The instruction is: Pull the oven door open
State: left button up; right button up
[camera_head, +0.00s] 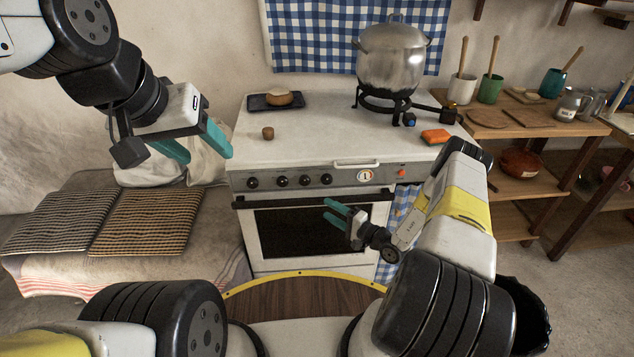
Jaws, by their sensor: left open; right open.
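The white oven (300,140) stands in the middle against the wall. Its door (252,250) is shut and has a dark window (290,228). A dark handle bar (275,202) runs across the top of the door. My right gripper (328,212) is open and empty in front of the door's right half, a little below the handle bar; I cannot tell how far it is from the door. My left gripper (207,148) is open and empty, raised at the left of the oven above the bench. My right arm hides the lower right side of the oven.
A steel pot (393,58) stands on a burner on the oven's top, with an orange sponge (436,136) and a dark tray (258,103) there too. A cushioned bench (100,262) is at the left. A wooden shelf (545,131) with cups and bowls is at the right.

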aim_at(317, 203)
jog(key=x, duration=0.7)
jog(key=shift+w+a, duration=0.15)
jog(key=shift+a, duration=0.05)
grip_shut()
dwell(1.2)
